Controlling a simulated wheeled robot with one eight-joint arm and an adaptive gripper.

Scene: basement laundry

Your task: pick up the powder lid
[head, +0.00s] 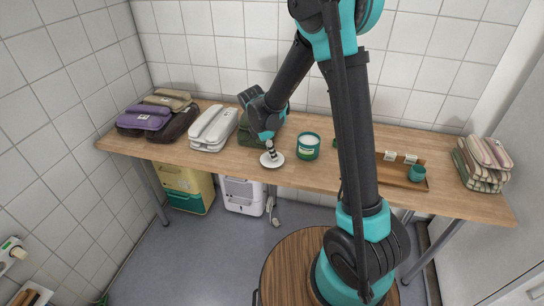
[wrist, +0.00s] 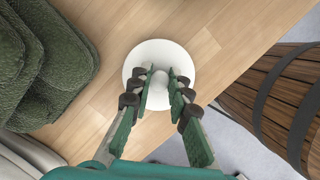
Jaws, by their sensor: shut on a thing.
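The powder lid (head: 276,162) is a white round disc with a knob in its middle, near the front edge of the wooden table (head: 330,176). In the wrist view the lid (wrist: 180,50) lies directly below my fingers. My gripper (head: 270,149) points down at it, and in the wrist view its green-padded fingers (wrist: 160,82) are shut on the knob. I cannot tell whether the lid touches the tabletop. A green tub (head: 308,148) with white contents stands open just right of the lid.
Dark green folded cloth (wrist: 40,65) lies left of my gripper. White folded bundles (head: 213,127) and purple ones (head: 145,118) are further left. A wooden barrel (wrist: 280,95) stands in front of the table.

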